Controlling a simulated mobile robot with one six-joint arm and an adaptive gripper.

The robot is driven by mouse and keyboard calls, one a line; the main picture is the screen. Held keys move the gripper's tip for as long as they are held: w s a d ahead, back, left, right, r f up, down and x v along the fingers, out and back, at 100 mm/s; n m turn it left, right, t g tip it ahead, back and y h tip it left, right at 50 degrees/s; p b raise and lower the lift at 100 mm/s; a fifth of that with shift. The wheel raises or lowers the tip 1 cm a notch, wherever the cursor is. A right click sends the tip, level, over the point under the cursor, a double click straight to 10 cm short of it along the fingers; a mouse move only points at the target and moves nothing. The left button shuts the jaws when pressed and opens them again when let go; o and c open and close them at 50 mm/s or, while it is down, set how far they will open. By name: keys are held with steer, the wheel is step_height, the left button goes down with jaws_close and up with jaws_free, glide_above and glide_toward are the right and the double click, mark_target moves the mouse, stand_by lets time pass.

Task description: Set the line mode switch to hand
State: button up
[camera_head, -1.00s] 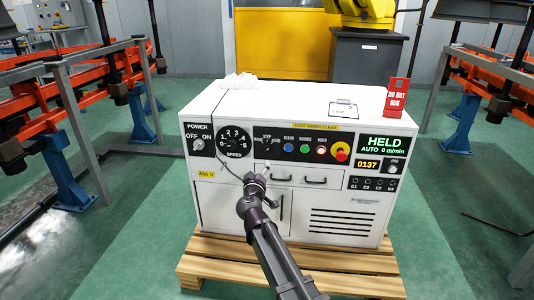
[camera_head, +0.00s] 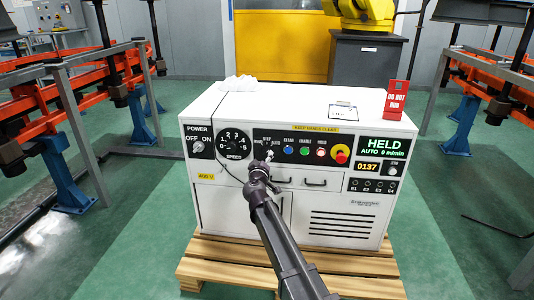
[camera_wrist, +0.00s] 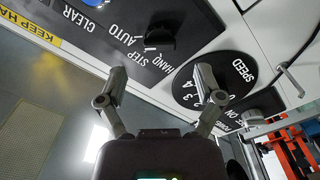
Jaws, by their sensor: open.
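The line mode switch is a black knob (camera_wrist: 160,39) on the black panel, with the labels HAND, STEP and AUTO around it, in the wrist view. Which label its pointer faces is hard to tell. In the head view my gripper (camera_head: 264,158) is in front of the panel and covers most of the switch. In the wrist view my gripper (camera_wrist: 162,76) is open and empty. Its two fingers are spread, with the knob ahead of the gap and apart from them. The display (camera_head: 384,145) reads HELD, AUTO, 0 m/min.
The speed dial (camera_head: 235,142) and power switch (camera_head: 198,147) are left of the switch. A thin cable hangs before the cabinet (camera_head: 210,200).

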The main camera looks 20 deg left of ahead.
mark_target(266, 153)
steer(key=shift+x, duration=2.65)
steer(key=shift+d, duration=0.1)
steer(key=c, duration=1.2)
